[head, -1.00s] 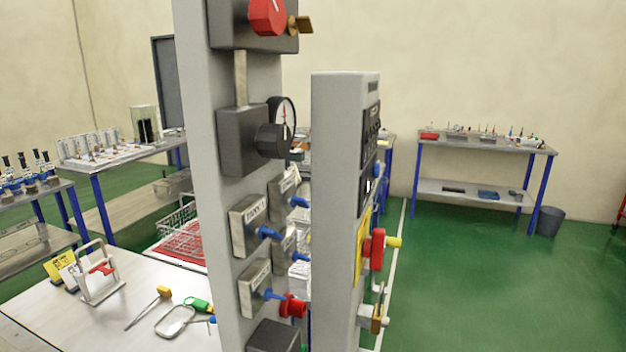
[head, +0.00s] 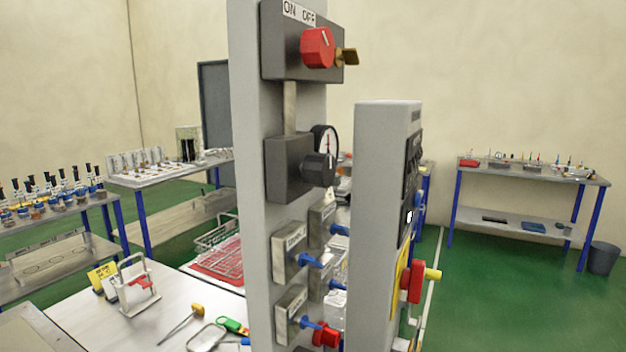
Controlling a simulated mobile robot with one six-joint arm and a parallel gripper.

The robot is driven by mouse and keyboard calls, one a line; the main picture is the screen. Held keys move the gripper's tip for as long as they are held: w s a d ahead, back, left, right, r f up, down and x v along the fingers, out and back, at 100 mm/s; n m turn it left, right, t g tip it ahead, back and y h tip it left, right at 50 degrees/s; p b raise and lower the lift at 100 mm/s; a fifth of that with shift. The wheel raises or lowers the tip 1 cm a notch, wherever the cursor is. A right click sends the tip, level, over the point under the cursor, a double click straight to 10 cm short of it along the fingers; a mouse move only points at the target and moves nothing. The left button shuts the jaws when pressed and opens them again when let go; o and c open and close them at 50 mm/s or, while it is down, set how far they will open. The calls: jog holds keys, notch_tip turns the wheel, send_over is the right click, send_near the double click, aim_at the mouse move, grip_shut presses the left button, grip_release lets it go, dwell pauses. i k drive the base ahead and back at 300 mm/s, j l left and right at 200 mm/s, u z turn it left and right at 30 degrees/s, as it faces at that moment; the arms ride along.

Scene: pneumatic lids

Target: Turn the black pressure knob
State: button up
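The black pressure knob (head: 319,169) sticks out from a dark regulator block (head: 288,167) on a tall grey panel (head: 247,200). A round gauge with a white face (head: 327,140) sits just behind and above the knob. Above them a dark block labelled ON OFF carries a red knob (head: 318,48) and a brass fitting (head: 347,56). Below are metal valve blocks (head: 289,254) with blue fittings. My gripper is not in view, and nothing touches the black knob.
A second, shorter grey panel (head: 375,230) with a red-and-yellow control (head: 413,281) stands close on the right. A white table (head: 165,305) with tools lies at lower left. A workbench (head: 535,176) and bin (head: 603,258) stand at the far right, with open green floor before them.

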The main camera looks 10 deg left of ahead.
aim_at(318, 170)
jog(key=i+l+u, duration=0.1)
jog(key=u, duration=0.35)
jog(key=l+u, duration=0.3)
jog(key=u, duration=0.15)
jog(key=l+u, duration=0.25)
jog(key=u, duration=0.2)
